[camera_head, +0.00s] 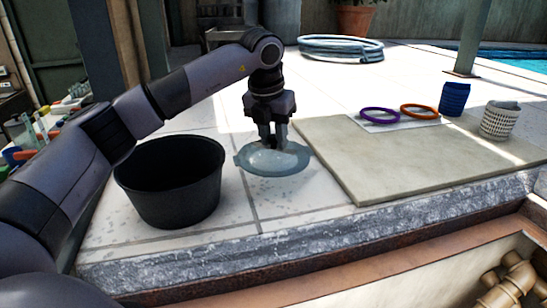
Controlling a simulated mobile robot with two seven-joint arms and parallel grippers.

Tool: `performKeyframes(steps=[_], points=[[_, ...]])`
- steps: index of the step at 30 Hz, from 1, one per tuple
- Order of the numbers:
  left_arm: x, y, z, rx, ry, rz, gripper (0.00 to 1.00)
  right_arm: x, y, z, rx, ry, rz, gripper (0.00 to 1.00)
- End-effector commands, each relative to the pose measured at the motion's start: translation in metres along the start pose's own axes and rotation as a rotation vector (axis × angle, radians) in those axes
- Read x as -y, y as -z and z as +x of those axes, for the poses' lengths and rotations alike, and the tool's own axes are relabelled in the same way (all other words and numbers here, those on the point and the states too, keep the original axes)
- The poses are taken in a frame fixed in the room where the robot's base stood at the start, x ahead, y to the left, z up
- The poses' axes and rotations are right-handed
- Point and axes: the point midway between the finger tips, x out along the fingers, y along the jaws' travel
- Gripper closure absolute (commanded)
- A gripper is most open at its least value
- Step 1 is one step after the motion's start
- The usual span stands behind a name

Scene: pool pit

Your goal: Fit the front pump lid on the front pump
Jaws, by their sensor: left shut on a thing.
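My left gripper (273,141) points down and is shut on a clear, round lid (268,160). The lid looks like the pump lid, held by a part near its middle. It is low over the pale paving, right of a black bucket; I cannot tell whether it touches the paving. The pump itself cannot be made out; only tan pipe fittings (510,285) show in the pit at the lower right. My right gripper is not in view.
The black bucket (170,206) stands close left of the lid. A beige mat (400,165) lies to the right, with a purple ring (380,116) and an orange ring (419,111) on a white sheet, a blue cup (454,99) and a white basket (499,121) near it. The stone edge drops into the pit.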

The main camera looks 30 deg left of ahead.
Motion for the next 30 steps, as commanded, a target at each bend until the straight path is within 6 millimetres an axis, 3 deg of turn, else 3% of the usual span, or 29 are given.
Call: performKeyframes(steps=[14, 26, 27, 29, 30], points=[[-0.001, 0.014, 0.053, 0.0, 0.0, 0.0, 1.0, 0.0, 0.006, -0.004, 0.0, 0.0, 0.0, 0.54], [0.0, 0.015, 0.059, 0.002, 0.0, 0.0, 1.0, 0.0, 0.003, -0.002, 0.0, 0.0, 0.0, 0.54], [0.0, 0.015, 0.059, 0.002, 0.0, 0.0, 0.64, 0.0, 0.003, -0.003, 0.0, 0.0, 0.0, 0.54], [0.0, 0.015, 0.058, 0.001, 0.0, 0.0, 0.45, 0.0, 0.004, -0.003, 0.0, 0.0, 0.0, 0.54], [0.0, 0.015, 0.059, 0.001, 0.0, 0.0, 0.45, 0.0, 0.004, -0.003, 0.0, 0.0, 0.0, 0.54]])
